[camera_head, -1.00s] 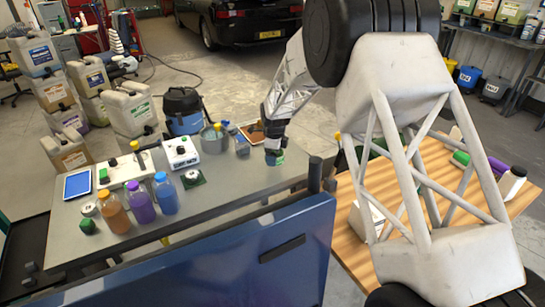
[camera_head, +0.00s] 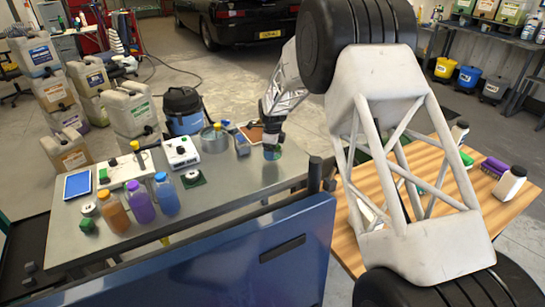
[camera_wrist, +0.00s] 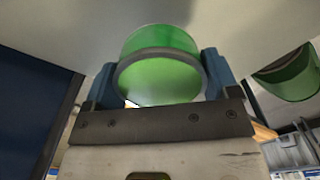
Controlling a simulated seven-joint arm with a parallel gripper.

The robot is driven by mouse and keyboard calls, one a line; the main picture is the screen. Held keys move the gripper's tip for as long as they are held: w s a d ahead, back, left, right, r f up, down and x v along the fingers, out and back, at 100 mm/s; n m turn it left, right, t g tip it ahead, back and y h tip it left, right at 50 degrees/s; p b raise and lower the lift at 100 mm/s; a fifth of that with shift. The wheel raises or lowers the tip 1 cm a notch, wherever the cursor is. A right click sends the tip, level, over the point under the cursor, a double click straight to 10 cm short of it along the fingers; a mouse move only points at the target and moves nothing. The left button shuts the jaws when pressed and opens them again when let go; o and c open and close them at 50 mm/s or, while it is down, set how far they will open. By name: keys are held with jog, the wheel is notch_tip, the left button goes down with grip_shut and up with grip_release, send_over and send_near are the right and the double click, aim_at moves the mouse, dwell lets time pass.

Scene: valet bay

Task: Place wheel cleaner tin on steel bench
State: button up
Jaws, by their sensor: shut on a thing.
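The green wheel cleaner tin (camera_wrist: 160,62) sits between the two blue fingers of my gripper (camera_wrist: 160,80) in the wrist view, held on both sides.
Bottles (camera_head: 142,202), a tablet (camera_head: 77,185), a white scale (camera_head: 181,153) and a metal pot (camera_head: 214,138) stand left of the tin. A blue panel (camera_head: 220,265) is in front. A wooden table (camera_head: 430,160) is at right.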

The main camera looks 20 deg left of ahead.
jog(key=shift+f, duration=1.55)
jog(key=shift+f, duration=0.2)
jog(key=o, duration=0.9)
jog(key=shift+r, duration=0.2)
notch_tip(320, 180, up, 12)
